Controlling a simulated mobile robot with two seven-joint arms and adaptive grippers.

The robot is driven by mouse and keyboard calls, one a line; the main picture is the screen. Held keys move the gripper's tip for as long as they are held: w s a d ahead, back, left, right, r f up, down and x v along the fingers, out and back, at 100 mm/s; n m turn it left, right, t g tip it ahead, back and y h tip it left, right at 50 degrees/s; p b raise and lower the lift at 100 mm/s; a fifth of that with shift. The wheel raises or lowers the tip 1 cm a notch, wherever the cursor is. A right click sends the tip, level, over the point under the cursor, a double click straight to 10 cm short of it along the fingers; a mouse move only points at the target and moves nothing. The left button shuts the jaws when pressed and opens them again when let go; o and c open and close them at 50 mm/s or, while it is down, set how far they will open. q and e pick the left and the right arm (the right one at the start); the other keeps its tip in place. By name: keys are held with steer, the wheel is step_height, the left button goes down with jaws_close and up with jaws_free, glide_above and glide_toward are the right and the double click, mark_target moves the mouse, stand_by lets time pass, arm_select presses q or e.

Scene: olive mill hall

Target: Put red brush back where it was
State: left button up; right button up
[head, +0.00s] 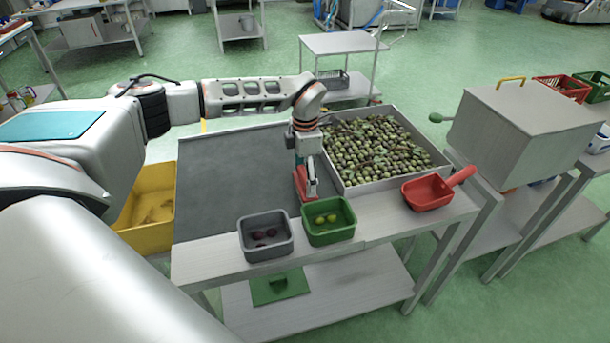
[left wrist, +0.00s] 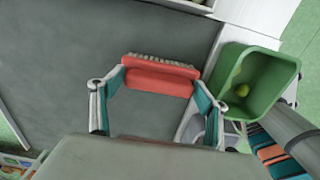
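The red brush (head: 300,184) is at the right edge of the dark grey work surface (head: 230,165), behind the green bin. In the left wrist view the brush (left wrist: 158,80) has its pale bristles toward the top of the picture. My left gripper (head: 306,190) has its two fingertips at the two ends of the brush, seemingly touching both, so it looks shut on it. It also shows in the left wrist view (left wrist: 157,84). I cannot tell whether the brush touches the surface below. My right gripper is not in view.
A grey bin (head: 266,252) with dark olives and a green bin (head: 328,236) with yellow-green olives stand at the front. A big olive tray (head: 400,180) is right of the gripper, a red scoop (head: 428,193) beyond. The dark surface's left is clear.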

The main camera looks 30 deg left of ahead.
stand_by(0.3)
arm_select(q)
step_height(320, 180, up, 12)
steer(key=shift+r, duration=0.15)
stand_by(0.4)
stand_by(0.5)
